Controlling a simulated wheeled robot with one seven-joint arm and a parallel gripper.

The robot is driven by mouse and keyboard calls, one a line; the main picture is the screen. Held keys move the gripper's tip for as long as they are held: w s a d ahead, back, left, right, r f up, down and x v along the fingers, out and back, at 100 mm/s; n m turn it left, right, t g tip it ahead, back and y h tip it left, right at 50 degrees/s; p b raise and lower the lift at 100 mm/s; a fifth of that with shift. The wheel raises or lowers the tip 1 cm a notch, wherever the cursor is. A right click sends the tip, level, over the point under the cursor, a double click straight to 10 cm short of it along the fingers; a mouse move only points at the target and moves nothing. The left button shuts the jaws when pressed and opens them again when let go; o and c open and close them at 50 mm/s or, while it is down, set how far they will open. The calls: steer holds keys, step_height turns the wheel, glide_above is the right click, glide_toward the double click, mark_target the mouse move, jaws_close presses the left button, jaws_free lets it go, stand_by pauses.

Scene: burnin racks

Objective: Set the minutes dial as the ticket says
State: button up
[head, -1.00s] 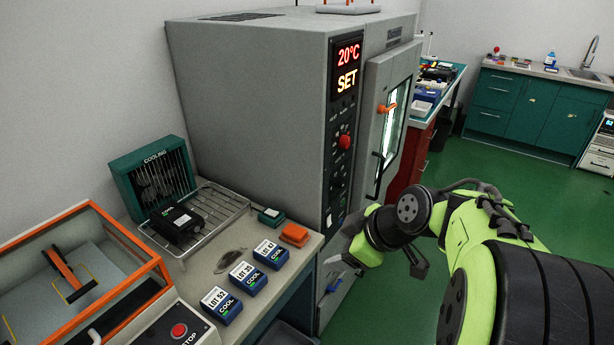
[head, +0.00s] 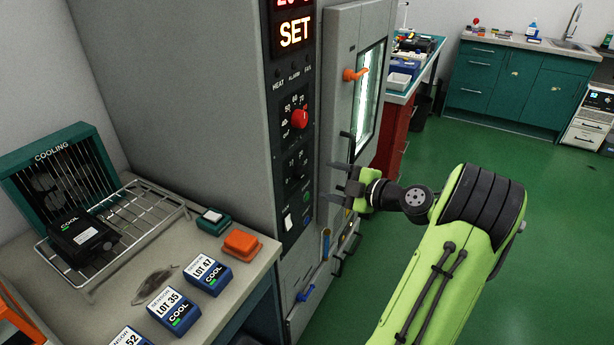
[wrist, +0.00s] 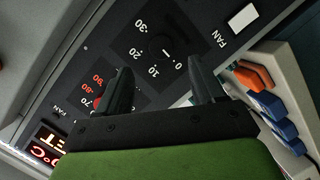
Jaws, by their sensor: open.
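The minutes dial (head: 295,168) is a black knob on the dark control panel of the grey chamber. In the wrist view the minutes dial (wrist: 163,47) has white numbers 0, 10, 20 and 30 around it; its exact setting is hard to read. My gripper (head: 341,180) is open and empty, right of the panel with its fingers toward the dial. In the wrist view my gripper (wrist: 158,72) has its two fingertips apart, on either side below the dial, not visibly touching it. I cannot make out a ticket in these frames.
A red temperature knob (head: 299,118) is above the dial, and a white FAN switch (head: 288,221) below. A bench at left holds blue LOT boxes (head: 208,273), an orange block (head: 242,243) and a cooling rack (head: 140,218).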

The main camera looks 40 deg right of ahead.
mark_target(305, 174)
steer(key=x, duration=0.8)
steer(key=c, duration=1)
steer(key=shift+c, duration=0.2)
